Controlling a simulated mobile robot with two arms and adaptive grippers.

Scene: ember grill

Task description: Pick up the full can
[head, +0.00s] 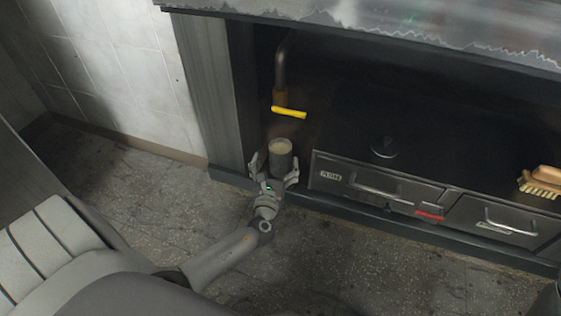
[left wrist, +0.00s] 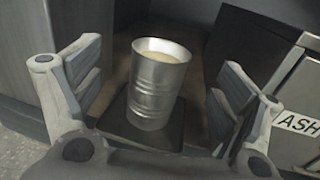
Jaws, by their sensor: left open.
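The full can (head: 281,158) stands upright in the recess under the pipe, left of the drawers. In the left wrist view the can (left wrist: 157,88) is ribbed silver metal, filled near the rim with something pale tan, and it stands on a dark square plate (left wrist: 118,125). My left gripper (head: 276,166) is open, with one finger on each side of the can. In the left wrist view gaps show between the fingers and the can, so it is not gripped. The can's lowest front part is partly hidden by the gripper in the head view. My right gripper is not in view.
A pipe with a yellow handle (head: 289,112) hangs above the can. A drawer (head: 372,188) with a label, reading ASH in the left wrist view, stands close on the right. A grey post (head: 213,95) is close on the left. A wooden brush (head: 541,182) lies far right.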

